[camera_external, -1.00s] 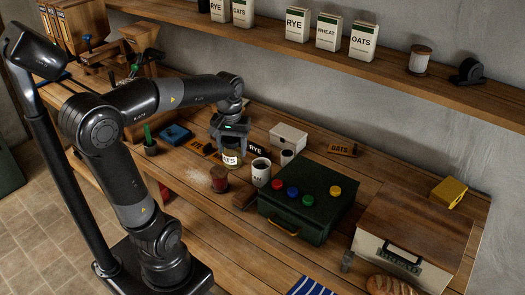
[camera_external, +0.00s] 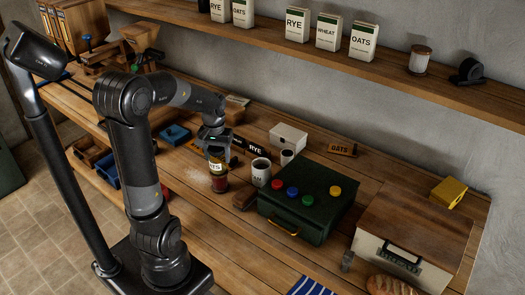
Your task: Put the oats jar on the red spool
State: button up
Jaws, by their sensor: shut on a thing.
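The oats jar (camera_external: 215,167) is a small jar with a pale label, of which the letters "ATS" show. My gripper (camera_external: 216,153) is shut on the jar from above and holds it upright. The red spool (camera_external: 219,186) stands on the bench directly below the jar in the picture. The jar's bottom meets or overlaps the spool's top in this view; I cannot tell whether they touch or a small gap remains. My gripper hides the jar's upper part.
A white mug (camera_external: 261,175) stands close to the right of the spool. A brown block (camera_external: 244,199) and a dark green box (camera_external: 300,218) with coloured knobs are farther right. A RYE sign (camera_external: 256,147) and a white box (camera_external: 288,136) lie behind. Pale powder (camera_external: 197,180) lies left of the spool.

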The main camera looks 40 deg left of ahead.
jog(key=shift+f, duration=0.15)
jog(key=o, duration=1.2)
notch_tip(320, 180, up, 12)
jog(key=shift+s+d+r, duration=0.2)
jog(key=shift+s+d, duration=0.05)
jog(key=s+d+f+m+t, duration=0.1)
jog(key=s+d+m+t, duration=0.4)
jog(key=s+d, duration=0.3)
jog(key=s, duration=0.2)
jog(key=shift+s+d+t, duration=0.25)
jog(key=shift+s+t, duration=0.05)
